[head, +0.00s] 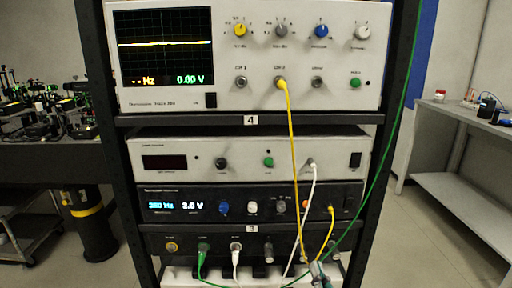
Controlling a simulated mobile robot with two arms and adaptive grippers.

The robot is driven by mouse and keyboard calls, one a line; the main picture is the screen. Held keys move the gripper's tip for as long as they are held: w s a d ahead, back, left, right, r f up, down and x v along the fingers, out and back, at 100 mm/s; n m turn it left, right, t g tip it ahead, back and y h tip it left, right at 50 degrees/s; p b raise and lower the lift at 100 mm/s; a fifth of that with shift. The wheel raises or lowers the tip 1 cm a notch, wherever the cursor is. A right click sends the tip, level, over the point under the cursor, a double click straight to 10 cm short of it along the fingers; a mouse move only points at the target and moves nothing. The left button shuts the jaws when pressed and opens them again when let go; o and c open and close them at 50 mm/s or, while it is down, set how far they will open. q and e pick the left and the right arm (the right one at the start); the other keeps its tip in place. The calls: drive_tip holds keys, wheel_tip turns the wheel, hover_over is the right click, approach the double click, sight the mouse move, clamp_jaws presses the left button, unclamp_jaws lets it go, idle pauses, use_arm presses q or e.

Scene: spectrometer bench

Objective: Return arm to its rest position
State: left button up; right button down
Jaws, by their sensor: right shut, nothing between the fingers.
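My right gripper (318,270) shows small at the bottom edge, right of centre, in front of the lower part of the instrument rack. It is shut with nothing seen between its fingers. The yellow cable (294,150) and the green cable (381,160) run down close to it; I cannot tell whether they touch it. Most of my right arm is below the picture. My left gripper is not in view.
The rack holds an oscilloscope (265,97), a white unit (240,172), a dark generator (180,190) and a lower panel with plugged cables. An optics bench (50,155) stands left, a grey shelf table (470,118) right. Floor shows on both sides.

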drive_tip(key=s+d+f+n+g+h, duration=0.1)
drive_tip(key=s+d+f+n+g, duration=0.15)
drive_tip(key=s+f+g, duration=0.85)
drive_tip(key=s+d+f+n+g+h, duration=0.1)
drive_tip(key=s+f+g, duration=0.2)
drive_tip(key=s, duration=0.6)
drive_tip(key=s+d+f+n+g, duration=0.1)
drive_tip(key=s+f+n+g, duration=0.1)
drive_tip(key=s, duration=0.8)
drive_tip(key=s+f+g, duration=0.1)
drive_tip(key=s+f, duration=0.1)
drive_tip(key=f, duration=1.3)
drive_tip(key=s+f, duration=0.2)
drive_tip(key=f, duration=1.4)
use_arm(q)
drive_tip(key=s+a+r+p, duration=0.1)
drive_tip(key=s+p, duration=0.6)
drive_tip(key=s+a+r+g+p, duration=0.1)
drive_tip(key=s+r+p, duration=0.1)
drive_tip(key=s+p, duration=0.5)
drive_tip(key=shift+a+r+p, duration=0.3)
use_arm(e)
drive_tip(key=s+d+r, duration=0.1)
drive_tip(key=s, duration=0.6)
drive_tip(key=s+d+r+g, duration=0.1)
drive_tip(key=s+r, duration=0.1)
drive_tip(key=s, duration=0.4)
drive_tip(key=shift+s+d+r, duration=0.25)
drive_tip(key=shift+s+d, duration=0.1)
drive_tip(key=shift+d, duration=0.05)
